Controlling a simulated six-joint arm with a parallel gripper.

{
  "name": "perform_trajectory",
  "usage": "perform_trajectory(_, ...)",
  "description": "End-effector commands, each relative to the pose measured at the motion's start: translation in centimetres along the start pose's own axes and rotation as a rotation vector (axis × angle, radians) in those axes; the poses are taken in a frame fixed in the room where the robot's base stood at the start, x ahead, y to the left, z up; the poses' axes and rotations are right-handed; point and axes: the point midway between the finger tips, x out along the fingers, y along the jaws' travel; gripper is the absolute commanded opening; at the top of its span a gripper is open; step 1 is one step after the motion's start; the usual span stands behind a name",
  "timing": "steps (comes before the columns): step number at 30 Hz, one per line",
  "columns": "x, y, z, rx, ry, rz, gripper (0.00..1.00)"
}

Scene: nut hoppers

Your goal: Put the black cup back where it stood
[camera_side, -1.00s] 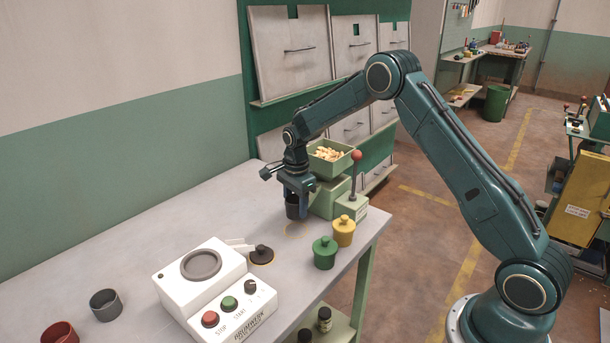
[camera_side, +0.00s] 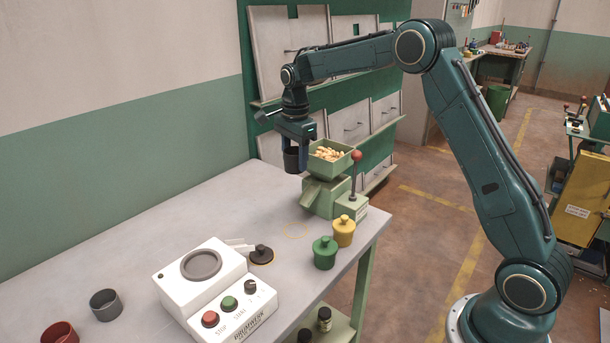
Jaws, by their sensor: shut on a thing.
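The black cup (camera_side: 291,160) is in my gripper (camera_side: 298,157), which is shut on it. My gripper holds it upright, well above the table (camera_side: 190,215), just left of the green hopper's tray (camera_side: 345,166). Part of the cup is hidden by the jaws, and its inside cannot be seen. A thin yellow ring (camera_side: 295,238) is marked on the table in front of the hopper's chute (camera_side: 311,191), with nothing standing on it. The tray holds several nuts (camera_side: 328,154).
A red-knobbed lever (camera_side: 356,158) stands right of the hopper. Yellow (camera_side: 343,232) and green (camera_side: 324,254) lidded pots stand near the right edge. A black-knobbed lid (camera_side: 262,254) lies beside a white control box (camera_side: 215,290). Grey (camera_side: 106,304) and red (camera_side: 60,334) cups stand front left.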

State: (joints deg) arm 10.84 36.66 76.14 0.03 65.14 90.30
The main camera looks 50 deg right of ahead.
Motion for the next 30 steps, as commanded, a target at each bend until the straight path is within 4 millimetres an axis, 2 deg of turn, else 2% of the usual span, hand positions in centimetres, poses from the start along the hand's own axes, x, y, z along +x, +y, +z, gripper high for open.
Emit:
perform_trajectory(19,-0.1,0.3,0.5,-0.011,0.000,-0.001,0.19)
perform_trajectory(23,-0.2,1.0,1.7,-0.036,-0.001,-0.001,0.19)
perform_trajectory(30,-0.7,4.2,5.8,-0.130,-0.005,0.001,0.19)
